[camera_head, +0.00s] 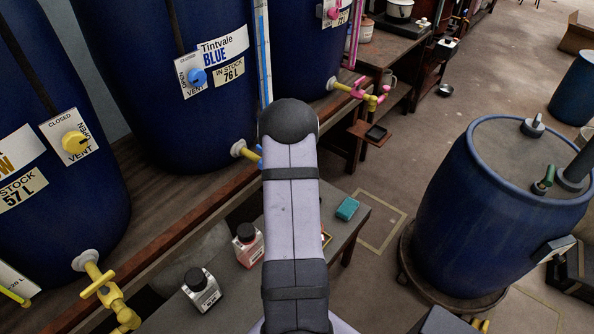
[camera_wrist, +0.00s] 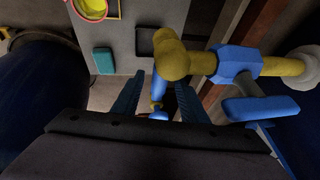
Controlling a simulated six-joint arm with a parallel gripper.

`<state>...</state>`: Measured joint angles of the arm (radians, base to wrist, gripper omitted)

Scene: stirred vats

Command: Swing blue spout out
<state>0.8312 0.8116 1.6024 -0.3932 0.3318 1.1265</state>
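The blue tap shows large in the wrist view, with a yellow pipe (camera_wrist: 285,67), a blue valve body (camera_wrist: 238,62) and a blue lever (camera_wrist: 262,107). Its yellow elbow (camera_wrist: 172,62) leads to a blue spout (camera_wrist: 160,88) that points away from the pipe. My gripper (camera_wrist: 158,100) is open, with one dark finger on each side of the spout in the picture. I cannot tell whether a finger touches it. In the head view my arm hides the gripper and most of the tap; only its yellow pipe (camera_head: 244,151) and a bit of blue show.
The blue vat (camera_head: 160,110) stands behind the tap, between the yellow vat (camera_head: 40,215) and a pink-tapped vat. Below are a grey bench (camera_head: 225,300), bottles (camera_head: 248,246) and a teal block (camera_head: 347,209).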

